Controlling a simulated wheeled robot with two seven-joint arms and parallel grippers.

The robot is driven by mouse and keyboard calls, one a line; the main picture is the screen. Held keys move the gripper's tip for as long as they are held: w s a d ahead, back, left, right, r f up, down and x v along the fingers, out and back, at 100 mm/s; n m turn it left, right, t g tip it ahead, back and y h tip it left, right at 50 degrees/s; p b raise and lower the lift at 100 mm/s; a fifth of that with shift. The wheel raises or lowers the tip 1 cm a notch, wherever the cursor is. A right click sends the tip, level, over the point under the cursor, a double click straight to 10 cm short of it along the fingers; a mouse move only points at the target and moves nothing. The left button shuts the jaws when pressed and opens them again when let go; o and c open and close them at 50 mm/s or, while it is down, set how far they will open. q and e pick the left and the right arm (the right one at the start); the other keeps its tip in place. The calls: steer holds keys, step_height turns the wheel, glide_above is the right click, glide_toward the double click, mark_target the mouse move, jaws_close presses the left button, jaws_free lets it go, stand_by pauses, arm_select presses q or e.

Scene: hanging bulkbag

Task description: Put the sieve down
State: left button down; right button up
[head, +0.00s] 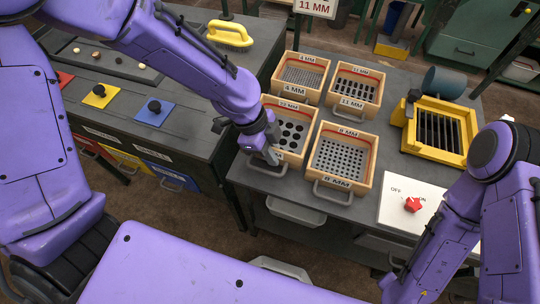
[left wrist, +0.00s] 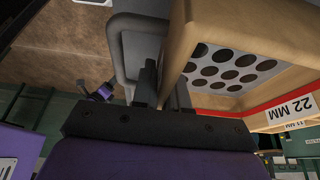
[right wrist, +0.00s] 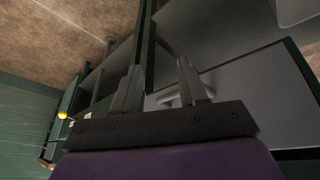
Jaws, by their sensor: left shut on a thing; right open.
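Several wooden-framed sieves stand on the grey table. The 22 MM sieve (head: 303,118), with large round holes, is at the front left of the group. I cannot tell whether the sieve touches the table. Beside it are the 8 MM sieve (head: 343,158), the 4 MM sieve (head: 301,75) and the 11 MM sieve (head: 356,88). My right gripper (right wrist: 162,82) is open and empty in the right wrist view, low beside the table.
A yellow framed grate (head: 437,131) stands at the right of the table, near a dark cylinder (head: 444,83). A white panel with a red switch (head: 412,205) is at the front right. A left bench holds a yellow-handled tool (head: 230,34) and coloured plates with knobs (head: 153,111).

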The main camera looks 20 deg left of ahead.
arm_select(q)
steer(key=shift+a+f, duration=0.2)
steer(key=f, duration=0.4)
steer(key=shift+w+a, duration=0.3)
steer(key=shift+a, duration=0.05)
steer(key=shift+s, duration=0.1)
steer(key=shift+f, duration=0.1)
steer(key=c, duration=1.2)
jaws_free()
steer(key=shift+o, duration=0.2)
steer(key=shift+r, duration=0.3)
steer(key=v, duration=1.1)
steer(key=shift+a+r+p, duration=0.15)
steer(key=shift+r+p, duration=0.2)
